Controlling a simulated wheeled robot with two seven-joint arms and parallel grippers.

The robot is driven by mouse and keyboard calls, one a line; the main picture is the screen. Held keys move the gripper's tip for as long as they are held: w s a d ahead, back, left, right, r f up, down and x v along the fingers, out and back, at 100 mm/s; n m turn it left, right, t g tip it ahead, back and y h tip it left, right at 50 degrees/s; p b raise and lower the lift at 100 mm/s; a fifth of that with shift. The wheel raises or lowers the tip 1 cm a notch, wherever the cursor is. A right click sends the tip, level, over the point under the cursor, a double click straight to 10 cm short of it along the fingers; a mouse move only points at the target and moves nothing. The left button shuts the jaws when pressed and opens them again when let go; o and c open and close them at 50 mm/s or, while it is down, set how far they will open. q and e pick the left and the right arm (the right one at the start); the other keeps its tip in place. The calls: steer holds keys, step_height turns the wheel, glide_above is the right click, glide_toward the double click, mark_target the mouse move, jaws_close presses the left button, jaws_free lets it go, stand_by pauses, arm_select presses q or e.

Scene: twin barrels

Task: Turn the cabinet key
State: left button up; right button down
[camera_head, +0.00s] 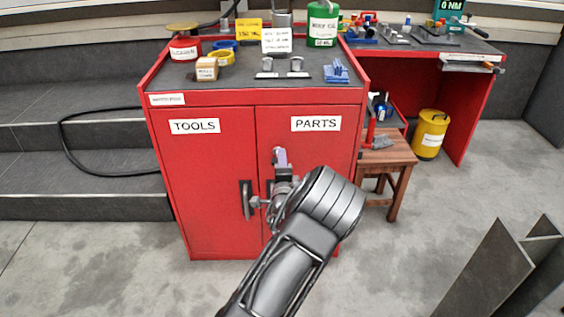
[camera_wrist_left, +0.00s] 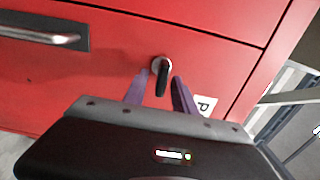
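The red cabinet (camera_head: 209,190) has two doors, labelled TOOLS and PARTS. My left gripper (camera_head: 280,157) is in front of the PARTS door, near its inner edge and below the label. The key's dark bow (camera_wrist_left: 162,82) stands out from a round silver lock (camera_wrist_left: 160,63) on the red door in the left wrist view. The two purple fingers of my left gripper (camera_wrist_left: 160,78) stand apart, one on each side of the key, with visible gaps. In the head view the key cannot be made out behind the gripper. My right gripper is not in view.
Dark door handles (camera_head: 247,200) sit below the gripper; a silver handle (camera_wrist_left: 50,36) shows in the wrist view. The cabinet top holds cans and tools. A wooden stool (camera_head: 390,155) stands at its right. Grey panels (camera_head: 490,265) stand at the lower right.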

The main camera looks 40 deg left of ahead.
arm_select(q)
steer(key=p+v, duration=0.1)
steer(key=v, duration=0.7)
steer(key=shift+p, duration=0.35)
